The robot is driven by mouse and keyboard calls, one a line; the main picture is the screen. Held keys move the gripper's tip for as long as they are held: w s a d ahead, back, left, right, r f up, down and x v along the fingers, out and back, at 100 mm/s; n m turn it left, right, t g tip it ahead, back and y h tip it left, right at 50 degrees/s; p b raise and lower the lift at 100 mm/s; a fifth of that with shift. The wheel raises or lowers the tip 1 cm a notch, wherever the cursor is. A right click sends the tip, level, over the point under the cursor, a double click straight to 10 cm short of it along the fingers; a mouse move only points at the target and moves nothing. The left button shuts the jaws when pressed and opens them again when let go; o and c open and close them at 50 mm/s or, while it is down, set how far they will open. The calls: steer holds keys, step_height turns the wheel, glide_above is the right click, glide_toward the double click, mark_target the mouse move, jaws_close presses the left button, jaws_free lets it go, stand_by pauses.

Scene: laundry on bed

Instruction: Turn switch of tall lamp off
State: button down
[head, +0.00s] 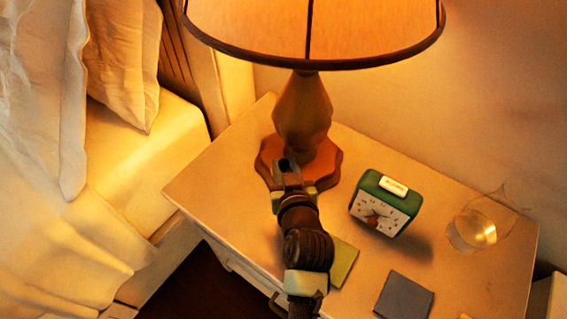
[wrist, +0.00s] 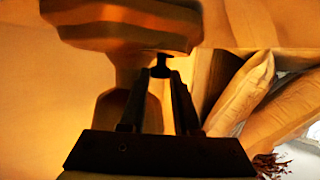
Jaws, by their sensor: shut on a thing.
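The tall lamp (head: 302,115) stands on the nightstand with a turned wooden body and a scalloped base. Its shade (head: 330,25) glows warm orange, so the lamp is lit. My gripper (head: 287,166) is at the front left of the lamp base. In the wrist view the lamp base (wrist: 118,27) appears upside down. A small dark switch (wrist: 161,67) sticks out from the base, and my gripper's fingertips (wrist: 161,77) are closed on it from either side. In the head view the switch is hidden behind my gripper.
The nightstand top (head: 225,165) also holds a green alarm clock (head: 385,204) right of my arm, a clear glass (head: 478,230), a dark blue square (head: 404,296) and a yellow-green square (head: 343,262) beside my arm. The bed (head: 130,170) with pillows is at left.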

steer(key=n+y+b, duration=0.2)
steer(key=b, duration=0.1)
steer(key=n+g+y+b, duration=0.1)
steer(key=shift+w+d+f+y, duration=0.1)
steer(key=shift+d+f+y, duration=0.2)
steer(key=shift+d+y, duration=0.1)
steer(key=shift+d+r+n+g+y+b, duration=0.15)
steer(key=shift+n+g+y+b, duration=0.75)
steer(key=shift+n+y+b, duration=0.55)
steer(key=c, duration=0.6)
jaws_free()
steer(key=shift+c, duration=0.2)
steer(key=shift+r, duration=0.1)
steer(key=p+v, duration=0.2)
steer(key=v, duration=1)
steer(key=shift+s+d+r, duration=0.2)
steer(key=shift+s, duration=0.05)
